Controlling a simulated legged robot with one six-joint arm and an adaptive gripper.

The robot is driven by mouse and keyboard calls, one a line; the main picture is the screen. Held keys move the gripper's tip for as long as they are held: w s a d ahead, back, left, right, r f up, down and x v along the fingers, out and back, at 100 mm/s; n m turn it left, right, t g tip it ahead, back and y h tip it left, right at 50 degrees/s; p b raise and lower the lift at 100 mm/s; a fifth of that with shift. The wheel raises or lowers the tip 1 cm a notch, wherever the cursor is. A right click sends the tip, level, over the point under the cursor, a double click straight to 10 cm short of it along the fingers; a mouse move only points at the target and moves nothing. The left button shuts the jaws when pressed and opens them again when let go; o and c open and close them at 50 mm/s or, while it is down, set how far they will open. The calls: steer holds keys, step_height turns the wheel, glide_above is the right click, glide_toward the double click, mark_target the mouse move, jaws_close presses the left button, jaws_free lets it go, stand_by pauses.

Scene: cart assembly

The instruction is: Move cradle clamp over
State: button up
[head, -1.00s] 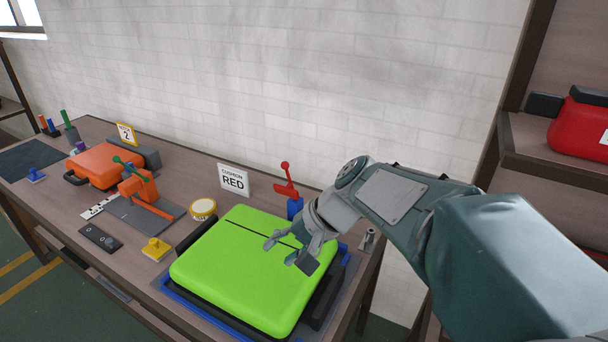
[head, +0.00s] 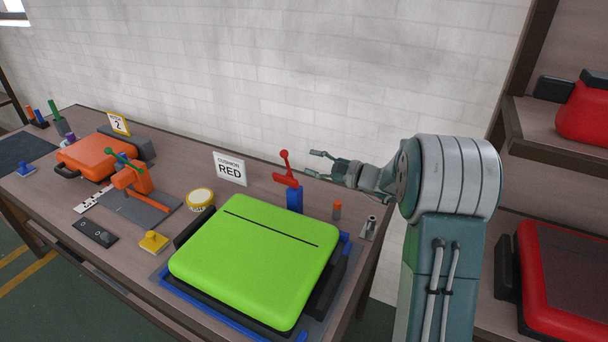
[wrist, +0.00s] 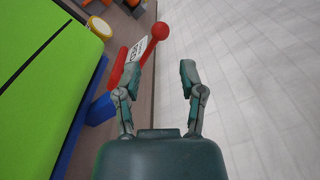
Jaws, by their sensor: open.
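The cradle clamp (head: 288,181) has a red ball-ended lever on a blue post (head: 294,201), at the back edge of the cradle. The lever stands upright and leans slightly. My gripper (head: 314,164) is open and empty, to the right of the clamp, with its fingers pointing left towards the red lever. In the wrist view, the red ball (wrist: 160,30) and red arm lie ahead of my open fingers (wrist: 160,70). The red part is close to the left finger; contact cannot be told.
A sign reading RED (head: 229,169) stands left of the clamp. An orange peg (head: 337,209) and a grey metal piece (head: 369,228) stand near the table's right end. An orange case (head: 97,157) and an orange clamp (head: 131,179) are further left. Red cases fill shelves at right.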

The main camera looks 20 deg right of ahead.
mark_target(287, 153)
steer(key=x, duration=0.8)
steer(key=shift+s+d, duration=0.1)
steer(key=shift+s, duration=0.05)
steer(key=c, duration=0.6)
steer(key=shift+s+a+f, duration=1.15)
steer(key=shift+s+a, duration=0.25)
steer(key=shift+c, duration=0.2)
steer(key=shift+s+a+f, duration=0.55)
steer(key=shift+f, duration=0.25)
steer(key=shift+s+a+f, duration=0.55)
steer(key=shift+f, duration=0.3)
